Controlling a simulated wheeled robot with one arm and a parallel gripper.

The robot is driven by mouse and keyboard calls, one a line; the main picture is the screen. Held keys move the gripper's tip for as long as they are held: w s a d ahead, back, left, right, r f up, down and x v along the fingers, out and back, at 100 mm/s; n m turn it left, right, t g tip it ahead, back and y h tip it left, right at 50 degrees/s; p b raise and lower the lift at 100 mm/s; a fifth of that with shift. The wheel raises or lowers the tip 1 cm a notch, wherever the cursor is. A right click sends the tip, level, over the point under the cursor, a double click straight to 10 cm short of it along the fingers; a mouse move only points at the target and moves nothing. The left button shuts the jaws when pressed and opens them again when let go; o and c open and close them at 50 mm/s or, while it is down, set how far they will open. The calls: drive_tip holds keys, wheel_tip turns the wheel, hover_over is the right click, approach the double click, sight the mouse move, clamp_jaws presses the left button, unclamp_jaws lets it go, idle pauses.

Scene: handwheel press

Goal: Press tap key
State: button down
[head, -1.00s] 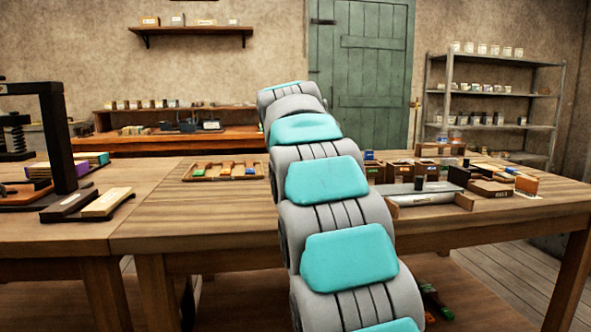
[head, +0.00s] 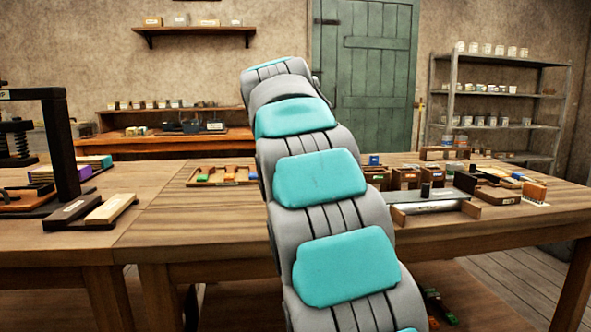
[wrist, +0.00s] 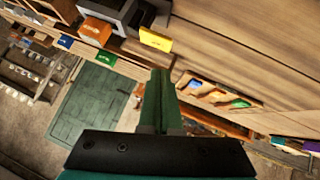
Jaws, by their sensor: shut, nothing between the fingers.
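I cannot pick out the tap key for certain in either view. My gripper (wrist: 160,73) shows in the wrist view, its two dark green fingers together and empty. Above the fingertips in that picture are a yellow-fronted block (wrist: 156,39) and a grey and black box (wrist: 128,14). The fingers look apart from both. In the head view my arm rises up the middle and hides the gripper.
On the table's right are small wooden boxes (head: 405,178) and a grey tray (head: 430,206) with a black knob. A tray of coloured-handled tools (head: 222,175) lies left of my arm. A black press frame (head: 62,145) stands far left. The table's middle front is clear.

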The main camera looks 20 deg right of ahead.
drive_tip(key=v, duration=0.7)
drive_tip(key=shift+r, duration=0.2)
drive_tip(key=shift+s+a, duration=0.1)
drive_tip(key=shift+s, duration=0.1)
idle(0.3)
